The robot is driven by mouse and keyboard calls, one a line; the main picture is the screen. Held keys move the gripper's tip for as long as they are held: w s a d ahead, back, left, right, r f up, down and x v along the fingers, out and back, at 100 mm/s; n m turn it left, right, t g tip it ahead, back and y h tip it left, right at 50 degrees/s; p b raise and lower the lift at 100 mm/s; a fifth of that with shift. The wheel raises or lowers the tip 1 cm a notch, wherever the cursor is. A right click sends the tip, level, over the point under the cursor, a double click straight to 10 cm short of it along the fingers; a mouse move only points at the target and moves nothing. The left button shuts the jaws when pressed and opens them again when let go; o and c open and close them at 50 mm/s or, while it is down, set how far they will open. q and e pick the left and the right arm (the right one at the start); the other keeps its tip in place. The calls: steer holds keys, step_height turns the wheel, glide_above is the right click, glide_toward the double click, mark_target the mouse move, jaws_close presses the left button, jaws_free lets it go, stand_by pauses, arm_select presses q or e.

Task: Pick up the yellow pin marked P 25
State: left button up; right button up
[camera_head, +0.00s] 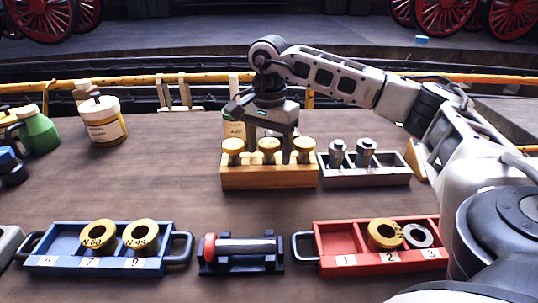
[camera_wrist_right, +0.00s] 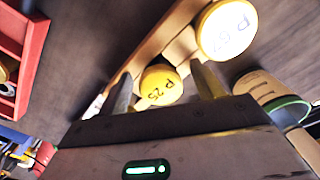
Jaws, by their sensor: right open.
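The yellow pin marked P 25 (camera_wrist_right: 162,85) shows its round top between the two fingers of my right gripper (camera_wrist_right: 165,88) in the wrist view. In the head view it appears to be the middle pin (camera_head: 269,146) of three yellow-topped pins in a wooden block (camera_head: 270,178). My right gripper (camera_head: 269,140) is open there, pointing down, with a finger on each side of that pin. Whether the fingers touch it I cannot tell. Another yellow-topped pin (camera_wrist_right: 228,28), its number hard to read, stands beside it. My left gripper is not in view.
A grey tray (camera_head: 372,180) with two metal pins stands right of the block. In front are a blue tray (camera_head: 62,243) and a red tray (camera_head: 340,240) with rings, and a cylinder in a dark holder (camera_head: 243,265). Jars (camera_head: 103,122) stand at the left.

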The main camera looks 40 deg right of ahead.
steer(key=c, duration=1.4)
steer(key=shift+c, duration=0.2)
steer(key=shift+r, duration=0.15)
